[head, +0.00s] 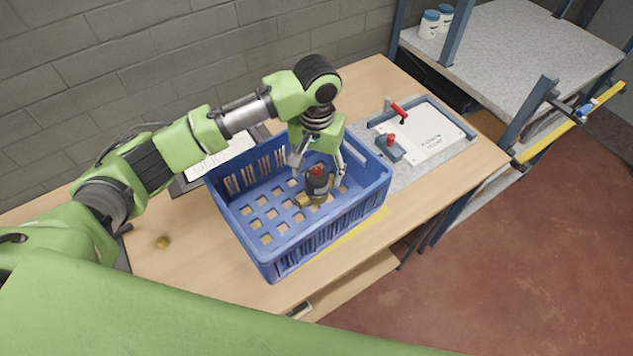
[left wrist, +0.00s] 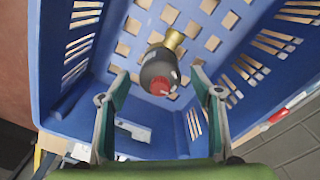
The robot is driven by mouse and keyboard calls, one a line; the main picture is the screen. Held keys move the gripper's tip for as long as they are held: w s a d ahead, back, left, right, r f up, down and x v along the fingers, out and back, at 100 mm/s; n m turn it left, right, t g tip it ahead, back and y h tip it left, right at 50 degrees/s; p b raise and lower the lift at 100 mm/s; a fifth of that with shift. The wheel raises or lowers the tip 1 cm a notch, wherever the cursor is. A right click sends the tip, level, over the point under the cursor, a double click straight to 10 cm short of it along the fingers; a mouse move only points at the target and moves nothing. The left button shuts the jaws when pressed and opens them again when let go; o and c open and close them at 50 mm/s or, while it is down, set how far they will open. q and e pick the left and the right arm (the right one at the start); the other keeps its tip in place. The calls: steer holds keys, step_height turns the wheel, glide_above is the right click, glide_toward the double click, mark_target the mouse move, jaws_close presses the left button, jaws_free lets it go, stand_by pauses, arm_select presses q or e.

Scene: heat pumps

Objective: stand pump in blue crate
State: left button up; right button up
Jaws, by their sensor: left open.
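The pump (head: 318,183) has a dark body, a red cap and brass fittings at its lower end. It stands on the slatted floor inside the blue crate (head: 262,243), towards the right part, with the red cap up. My left gripper (head: 318,166) reaches down into the crate from above, with its fingers apart on either side of the pump's top. In the left wrist view the pump (left wrist: 158,70) lies between the open fingers (left wrist: 160,72), with a visible gap on each side. The crate's walls (left wrist: 58,60) surround it. My right gripper is not in view.
The crate sits on a wooden table (head: 185,265). A grey mat with a framed white board (head: 430,135) and red-handled clamp (head: 398,112) lies to the right. A small brass piece (head: 162,242) lies at left. Shelving with white jars (head: 429,24) stands at back right.

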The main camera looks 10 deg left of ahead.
arm_select(q)
step_height(320, 180, up, 7)
steer(key=shift+r+b, duration=0.15)
steer(key=shift+b, duration=0.3)
steer(key=shift+s, duration=0.1)
